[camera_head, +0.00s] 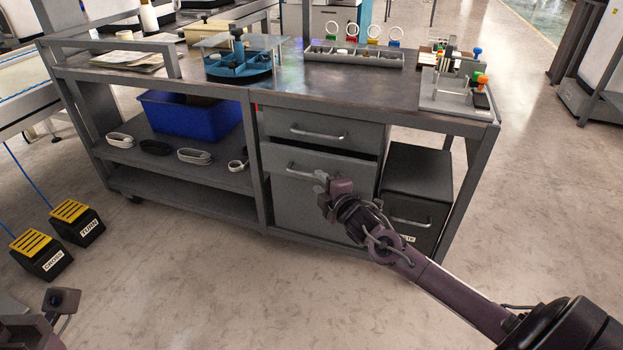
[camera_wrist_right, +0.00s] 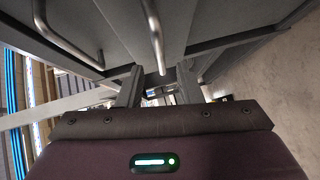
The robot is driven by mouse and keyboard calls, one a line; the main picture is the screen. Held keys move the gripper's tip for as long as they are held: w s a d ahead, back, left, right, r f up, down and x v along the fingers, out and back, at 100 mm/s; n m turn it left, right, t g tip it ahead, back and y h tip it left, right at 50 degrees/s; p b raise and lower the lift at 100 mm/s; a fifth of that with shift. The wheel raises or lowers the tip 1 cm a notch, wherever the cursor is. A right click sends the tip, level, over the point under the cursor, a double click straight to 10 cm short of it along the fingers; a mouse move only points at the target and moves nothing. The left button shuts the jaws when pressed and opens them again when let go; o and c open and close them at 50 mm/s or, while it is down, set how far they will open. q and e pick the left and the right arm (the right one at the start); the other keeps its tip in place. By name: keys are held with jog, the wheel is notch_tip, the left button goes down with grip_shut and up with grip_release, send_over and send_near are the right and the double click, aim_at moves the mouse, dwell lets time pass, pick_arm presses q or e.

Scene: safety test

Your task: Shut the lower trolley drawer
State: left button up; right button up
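The grey trolley (camera_head: 225,88) has an upper drawer (camera_head: 350,130) and a lower drawer (camera_head: 300,205), each with a bar handle. The lower drawer front stands a little forward of the upper one, with a dark gap above it. Its handle (camera_head: 298,170) is partly hidden by my right gripper (camera_head: 326,184), which is at the handle's right end. In the right wrist view the fingers (camera_wrist_right: 160,88) are apart, with a handle bar (camera_wrist_right: 154,35) just beyond them; contact cannot be told. My left gripper (camera_head: 62,300) shows only partly at the lower left, away from the trolley.
A black cabinet (camera_head: 418,175) with a handle stands right of the drawers. A blue bin (camera_head: 190,118) and several cable coils lie on the left shelf. Black-and-yellow boxes (camera_head: 75,220) stand on the floor at left. The floor before the trolley is clear.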

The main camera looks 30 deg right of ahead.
aim_at(313, 176)
jog(key=w, duration=0.2)
jog(key=w+b, duration=0.1)
jog(key=w+f+b, duration=0.1)
jog(key=w, duration=0.1)
jog(key=shift+w+d, duration=0.2)
jog(key=shift+w, duration=0.15)
grip_shut()
